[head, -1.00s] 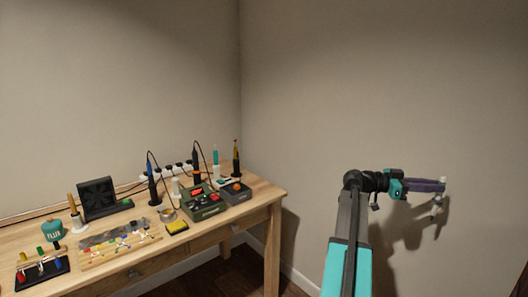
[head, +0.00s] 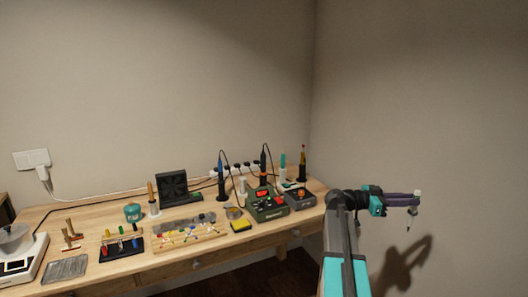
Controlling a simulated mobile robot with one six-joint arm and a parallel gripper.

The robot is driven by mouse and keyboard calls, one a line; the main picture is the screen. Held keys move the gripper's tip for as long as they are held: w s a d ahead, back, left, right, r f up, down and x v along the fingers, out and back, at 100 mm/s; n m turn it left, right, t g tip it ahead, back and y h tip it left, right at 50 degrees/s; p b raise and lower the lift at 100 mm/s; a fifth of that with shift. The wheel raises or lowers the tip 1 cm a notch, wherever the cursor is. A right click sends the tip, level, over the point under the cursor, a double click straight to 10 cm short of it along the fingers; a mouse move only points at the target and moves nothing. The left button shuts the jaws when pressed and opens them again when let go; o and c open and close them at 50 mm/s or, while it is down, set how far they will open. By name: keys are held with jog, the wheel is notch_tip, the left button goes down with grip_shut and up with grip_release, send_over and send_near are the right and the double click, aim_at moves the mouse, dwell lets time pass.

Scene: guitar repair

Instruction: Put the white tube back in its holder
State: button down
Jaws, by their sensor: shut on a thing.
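My gripper (head: 416,200) is shut on the white tube (head: 411,214), out to the right of the workbench, in front of the bare wall. The tube hangs slightly tilted, its pale end above the jaws and a thin dark tip pointing down. On the bench, a short white upright piece (head: 242,187) stands left of the green station with nothing visible in it. A white holder (head: 283,174) at the back right has a teal-topped tool in it. I cannot tell for sure which holder belongs to the tube.
The wooden workbench (head: 215,255) carries a green station (head: 267,205), a dark box (head: 299,199), a black fan unit (head: 172,188), a yellow sponge (head: 241,225), tool racks and a scale (head: 18,252). Cabled irons stand upright at the back. Free space lies around my gripper.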

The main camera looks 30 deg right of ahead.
jog(key=w+a+f+n+t+h+p, duration=0.1)
jog(key=w+a+f+n+t, duration=0.15)
jog(key=w+a, duration=0.6)
jog(key=w+a+f+n+t+p, duration=0.15)
jog(key=w+a+t, duration=0.35)
jog(key=a, duration=0.6)
jog(key=w+a+f+n+t+h+p, duration=0.1)
jog(key=w+a+f+n+t, duration=0.1)
jog(key=w+a, duration=0.7)
jog(key=s+a+f+n+t+y+p, duration=0.1)
jog(key=a+t, duration=0.4)
jog(key=a, duration=1.1)
jog(key=s+a+f+n+t+y+p, duration=0.1)
jog(key=a+n+t, duration=0.4)
jog(key=a, duration=1.2)
notch_tip(320, 180, down, 3)
jog(key=shift+s+a+r+n+y+p, duration=0.25)
jog(key=shift+n+y+p, duration=0.35)
jog(key=shift+y, duration=0.2)
jog(key=shift+w+f, duration=0.1)
